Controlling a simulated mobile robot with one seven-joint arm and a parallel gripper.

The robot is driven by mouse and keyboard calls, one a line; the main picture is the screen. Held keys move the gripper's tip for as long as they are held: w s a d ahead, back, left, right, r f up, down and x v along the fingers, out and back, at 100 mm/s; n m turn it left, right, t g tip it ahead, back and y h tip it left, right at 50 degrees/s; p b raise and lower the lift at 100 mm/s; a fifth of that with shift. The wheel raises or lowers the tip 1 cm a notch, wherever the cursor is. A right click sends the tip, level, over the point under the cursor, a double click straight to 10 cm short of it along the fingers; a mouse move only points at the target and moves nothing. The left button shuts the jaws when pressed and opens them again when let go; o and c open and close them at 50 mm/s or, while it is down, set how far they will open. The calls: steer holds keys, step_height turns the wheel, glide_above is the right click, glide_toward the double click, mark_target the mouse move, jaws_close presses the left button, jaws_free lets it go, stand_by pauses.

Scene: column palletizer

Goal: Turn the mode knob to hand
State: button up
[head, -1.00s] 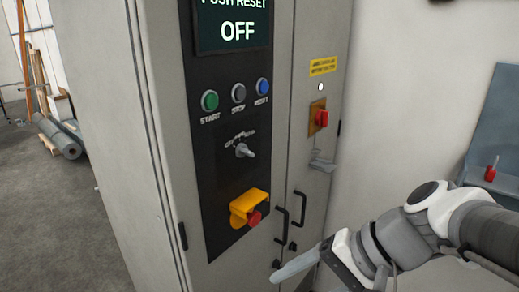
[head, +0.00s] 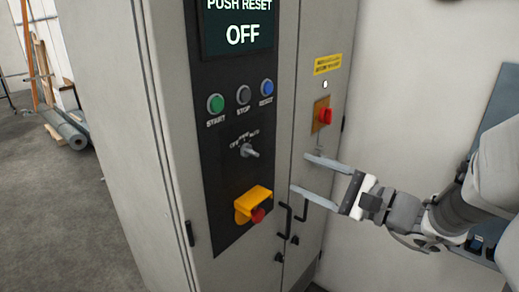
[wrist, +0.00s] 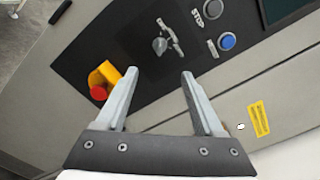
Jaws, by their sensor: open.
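The mode knob (head: 250,152) is a small grey lever knob on the black panel of the cabinet, below the button row. Its labels curve above it and are too small to read surely. The display (head: 238,30) above reads PUSH RESET and OFF. In the wrist view the knob (wrist: 160,45) lies ahead of the fingers, just beyond the gap between them. My gripper (head: 308,173) is open and empty, in front of the cabinet's right door, to the right of the knob and apart from it. Both fingers show in the wrist view (wrist: 155,85).
Green START (head: 216,103), grey STOP (head: 244,95) and blue RESET (head: 267,88) buttons sit above the knob. A red emergency button (head: 257,214) under a yellow guard (head: 250,200) sticks out below.

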mark_target(257, 155)
steer(key=p+x, duration=0.2)
steer(key=x, duration=1.1)
steer(key=shift+w+a, duration=0.25)
steer(key=shift+a, duration=0.05)
steer(key=shift+c, duration=0.2)
jaws_close()
